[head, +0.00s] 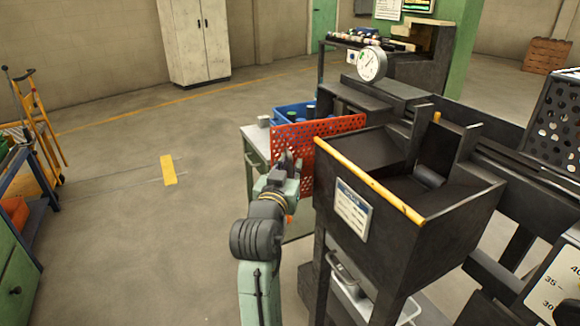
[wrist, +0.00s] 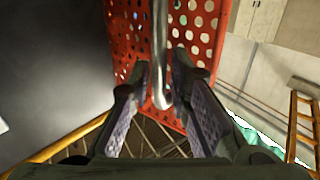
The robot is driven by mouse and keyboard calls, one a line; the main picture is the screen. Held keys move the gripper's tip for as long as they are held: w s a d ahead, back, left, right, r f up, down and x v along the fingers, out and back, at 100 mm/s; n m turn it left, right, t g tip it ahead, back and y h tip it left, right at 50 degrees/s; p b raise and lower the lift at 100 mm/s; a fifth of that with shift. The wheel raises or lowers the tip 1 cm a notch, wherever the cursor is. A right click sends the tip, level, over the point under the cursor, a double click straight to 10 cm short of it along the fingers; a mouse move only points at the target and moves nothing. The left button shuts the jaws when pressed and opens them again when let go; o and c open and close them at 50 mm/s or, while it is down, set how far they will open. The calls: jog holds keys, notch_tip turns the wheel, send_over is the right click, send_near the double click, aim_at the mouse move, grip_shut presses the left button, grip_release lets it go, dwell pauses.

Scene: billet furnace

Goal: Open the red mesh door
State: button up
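The red mesh door (head: 325,130) is a perforated panel beside the dark machine housing, left of its hopper. I cannot tell from these views whether it is ajar. In the wrist view the door (wrist: 200,25) fills the upper middle, with a metal bar handle (wrist: 160,60) running down its face. My gripper (head: 288,162) is at the door's lower left part in the head view. In the wrist view my gripper (wrist: 161,72) is open, with one finger on each side of the handle. Gaps seem to show between the fingers and the bar.
A dark hopper with a yellow front rail (head: 370,182) stands right of my arm. A blue bin (head: 293,111) on a side table (head: 256,141) is behind the door. A pressure gauge (head: 371,64) stands above. The floor to the left is clear up to a blue cart (head: 40,190).

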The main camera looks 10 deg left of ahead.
jog(key=s+a, duration=0.1)
jog(key=s, duration=0.6)
jog(key=shift+s, duration=0.15)
jog(key=shift+a, duration=0.1)
